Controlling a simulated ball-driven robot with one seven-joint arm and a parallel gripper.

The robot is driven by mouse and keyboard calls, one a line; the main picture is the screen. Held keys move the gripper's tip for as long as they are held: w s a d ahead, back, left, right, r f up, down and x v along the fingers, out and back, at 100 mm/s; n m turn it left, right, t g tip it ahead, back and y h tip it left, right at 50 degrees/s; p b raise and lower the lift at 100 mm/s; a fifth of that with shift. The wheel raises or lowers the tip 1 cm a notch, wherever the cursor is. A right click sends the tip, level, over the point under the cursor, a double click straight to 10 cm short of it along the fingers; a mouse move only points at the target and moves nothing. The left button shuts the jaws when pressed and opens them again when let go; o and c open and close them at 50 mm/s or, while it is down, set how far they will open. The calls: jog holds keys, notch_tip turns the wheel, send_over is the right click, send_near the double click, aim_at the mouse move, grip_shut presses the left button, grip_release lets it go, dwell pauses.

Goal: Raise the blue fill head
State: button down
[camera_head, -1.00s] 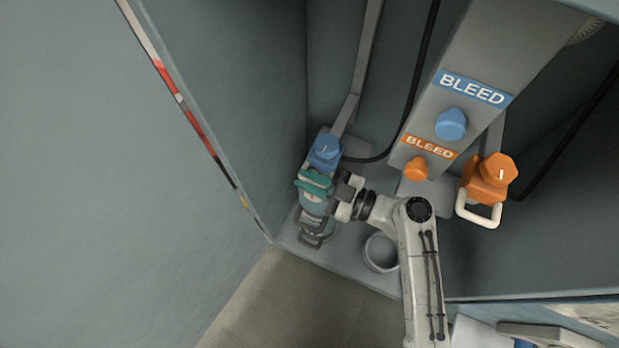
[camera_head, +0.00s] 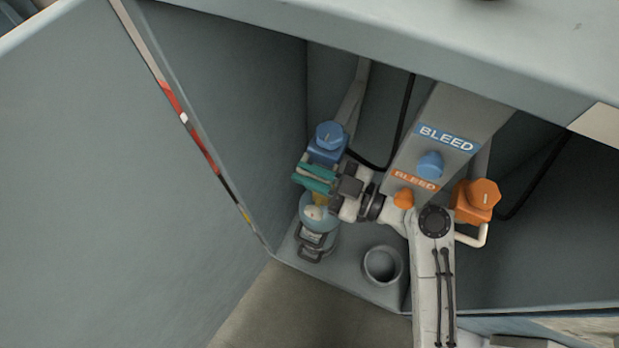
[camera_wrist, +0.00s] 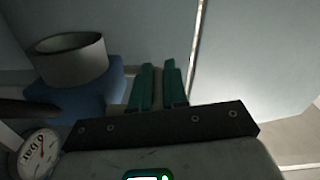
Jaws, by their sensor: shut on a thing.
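The blue fill head (camera_head: 328,146) is in the left bay of the cabinet in the head view, above a grey-blue cylinder (camera_head: 319,222). A yellowish neck shows between them. My gripper (camera_head: 314,180) has teal fingers shut at the near side of the fill head; the handle they hold is mostly hidden. In the wrist view the fingers (camera_wrist: 158,86) stand close together beside the blue body of the fill head (camera_wrist: 90,103), with its grey round top (camera_wrist: 70,58). I cannot tell whether the head touches the cylinder's neck.
A BLEED panel (camera_head: 446,138) with a blue knob (camera_head: 430,164) and an orange knob (camera_head: 403,198) is right of the fill head. An orange fill head (camera_head: 474,201) with a pale handle is farther right. An empty round holder (camera_head: 382,264) is beside the cylinder. The cabinet's side wall is close left.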

jog(key=shift+r, duration=0.4)
jog(key=c, duration=1.4)
grip_release()
jog(key=shift+o, duration=1.3)
jog(key=shift+f, duration=0.15)
jog(key=shift+f, duration=0.15)
